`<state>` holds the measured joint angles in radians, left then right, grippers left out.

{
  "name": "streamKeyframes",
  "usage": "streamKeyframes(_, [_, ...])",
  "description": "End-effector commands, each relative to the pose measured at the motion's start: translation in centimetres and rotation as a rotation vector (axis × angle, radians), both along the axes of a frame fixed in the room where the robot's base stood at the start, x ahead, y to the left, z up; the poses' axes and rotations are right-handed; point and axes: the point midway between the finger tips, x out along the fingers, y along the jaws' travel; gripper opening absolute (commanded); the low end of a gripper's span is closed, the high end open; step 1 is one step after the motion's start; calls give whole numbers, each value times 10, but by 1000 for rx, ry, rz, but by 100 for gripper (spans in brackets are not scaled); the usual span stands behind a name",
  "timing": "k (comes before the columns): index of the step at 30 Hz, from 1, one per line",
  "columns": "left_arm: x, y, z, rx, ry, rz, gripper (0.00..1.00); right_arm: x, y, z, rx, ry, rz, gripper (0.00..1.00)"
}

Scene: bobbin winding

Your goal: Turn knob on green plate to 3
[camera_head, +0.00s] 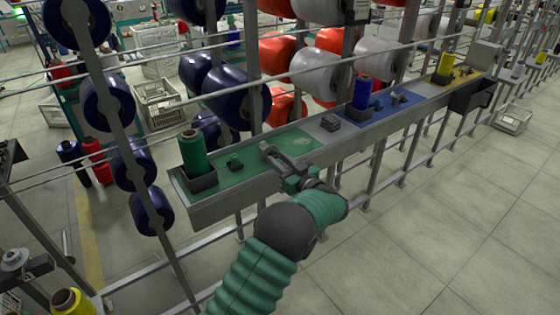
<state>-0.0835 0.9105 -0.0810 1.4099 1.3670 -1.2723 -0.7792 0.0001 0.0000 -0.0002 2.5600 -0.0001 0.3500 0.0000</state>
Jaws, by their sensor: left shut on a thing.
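The green plate (236,165) lies on the left part of a long grey rail. A green bobbin (193,152) stands in a dark holder at its left end. A small dark green knob-like part (235,162) sits on the plate, left of my gripper and apart from it. My left gripper (268,152) reaches over the right part of the plate from the front. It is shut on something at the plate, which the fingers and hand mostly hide. The knob's number marks are too small to read. My right gripper is not in view.
A blue plate (408,104) with a blue bobbin (361,95) and a yellow plate (460,76) with a yellow bobbin (445,66) lie farther right on the rail. Large yarn spools (236,92) hang behind it. The floor (440,210) in front is clear.

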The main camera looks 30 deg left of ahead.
Motion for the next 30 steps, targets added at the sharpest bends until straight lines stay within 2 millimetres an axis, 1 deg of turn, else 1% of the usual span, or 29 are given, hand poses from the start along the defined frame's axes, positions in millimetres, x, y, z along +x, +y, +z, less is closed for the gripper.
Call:
streamKeyframes(1, [1,-2,0,-1,-1,-6,1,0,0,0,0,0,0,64])
streamKeyframes(11, [2,-2,-1,-7,-14,-7,0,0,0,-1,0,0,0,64])
streamKeyframes(17, [2,-2,-2,-34,-79,-7,0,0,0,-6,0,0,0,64])
streamKeyframes(23, [2,-2,-3,-86,-208,-7,0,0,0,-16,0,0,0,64])
streamKeyframes(30, [1,-2,-4,-172,-415,-7,0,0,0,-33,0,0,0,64])
